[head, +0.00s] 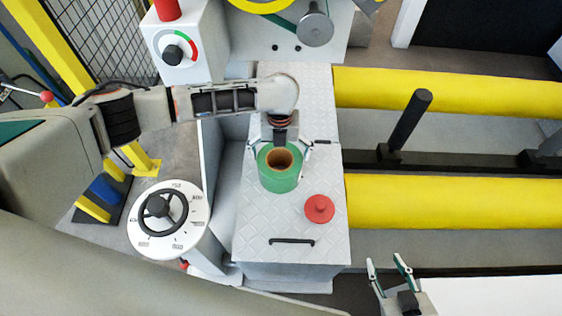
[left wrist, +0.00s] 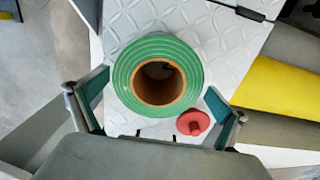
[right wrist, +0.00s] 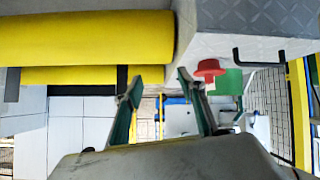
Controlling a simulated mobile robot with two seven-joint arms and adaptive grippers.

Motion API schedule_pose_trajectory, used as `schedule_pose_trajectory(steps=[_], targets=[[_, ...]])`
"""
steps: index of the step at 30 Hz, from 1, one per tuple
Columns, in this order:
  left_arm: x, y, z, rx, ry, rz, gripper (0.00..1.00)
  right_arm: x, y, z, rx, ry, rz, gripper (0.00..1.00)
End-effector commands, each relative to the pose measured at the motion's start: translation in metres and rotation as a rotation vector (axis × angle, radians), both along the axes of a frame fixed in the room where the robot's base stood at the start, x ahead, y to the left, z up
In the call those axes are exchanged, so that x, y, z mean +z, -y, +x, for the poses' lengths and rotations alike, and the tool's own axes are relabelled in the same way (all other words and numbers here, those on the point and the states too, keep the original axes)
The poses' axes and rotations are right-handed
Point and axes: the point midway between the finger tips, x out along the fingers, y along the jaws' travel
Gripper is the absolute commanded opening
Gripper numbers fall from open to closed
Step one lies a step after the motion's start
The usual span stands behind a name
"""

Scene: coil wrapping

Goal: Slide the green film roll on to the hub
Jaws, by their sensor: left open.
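The green film roll (head: 279,178) stands upright on the grey tread-plate top (head: 262,222), with its brown core facing up. My open left gripper (head: 279,148) is above it, with a finger at either side. In the left wrist view the roll (left wrist: 122,80) lies between the spread fingers (left wrist: 155,93), with gaps showing. A grey round part (head: 316,29) sits on the machine at the top; I cannot tell whether it is the hub. My right gripper (head: 389,264) is open and empty at the lower right; its fingers also show in the right wrist view (right wrist: 162,95).
A red knob-like cap (head: 319,208) stands on the plate close to the roll, with a black handle (head: 292,241) in front. A dial with a handwheel (head: 168,218) is at left. Yellow rollers (head: 440,200) and a black post (head: 410,122) are at right.

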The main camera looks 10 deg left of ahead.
Motion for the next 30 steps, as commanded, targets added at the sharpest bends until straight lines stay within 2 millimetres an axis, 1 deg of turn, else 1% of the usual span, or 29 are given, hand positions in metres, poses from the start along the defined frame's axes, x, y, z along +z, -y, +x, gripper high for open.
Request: schedule_pose_trajectory(steps=[1, 2, 8, 15, 18, 23, 24, 26, 27, 29, 30], targets=[[-0.012, 0.0, -0.002, 0.0, -0.007, 0.0, 1.0, -0.007, -0.002, -0.005, 0.002, -0.015, 0.003, 0.4], [-0.014, 0.0, -0.002, 0.0, -0.007, 0.002, 1.0, -0.008, -0.003, -0.007, 0.003, -0.017, 0.004, 0.4], [-0.029, 0.0, -0.004, 0.0, -0.006, 0.0, 1.0, -0.008, -0.006, -0.005, 0.006, -0.015, 0.01, 0.4], [-0.065, 0.0, -0.008, 0.001, -0.009, 0.001, 1.0, -0.007, -0.008, 0.001, 0.008, -0.004, 0.015, 0.4], [-0.069, 0.0, -0.006, 0.001, -0.003, 0.0, 1.0, -0.001, -0.008, 0.007, 0.011, 0.013, 0.015, 0.4], [-0.065, 0.0, -0.004, 0.001, 0.001, -0.001, 1.0, 0.004, -0.008, 0.01, 0.014, 0.023, 0.014, 0.4], [-0.065, 0.0, -0.004, 0.001, 0.001, -0.001, 0.97, 0.004, -0.008, 0.01, 0.014, 0.022, 0.014, 0.4], [-0.065, 0.0, -0.005, 0.001, 0.001, -0.001, 0.82, 0.003, -0.008, 0.009, 0.014, 0.02, 0.015, 0.4], [-0.065, 0.0, -0.005, 0.001, 0.001, -0.001, 0.71, 0.003, -0.008, 0.008, 0.014, 0.019, 0.015, 0.4], [-0.065, 0.0, -0.005, 0.001, 0.001, 0.0, 0.56, 0.001, -0.008, 0.007, 0.013, 0.016, 0.015, 0.4], [-0.066, 0.0, -0.005, 0.001, 0.0, 0.0, 0.45, 0.001, -0.008, 0.007, 0.014, 0.015, 0.015, 0.4]])
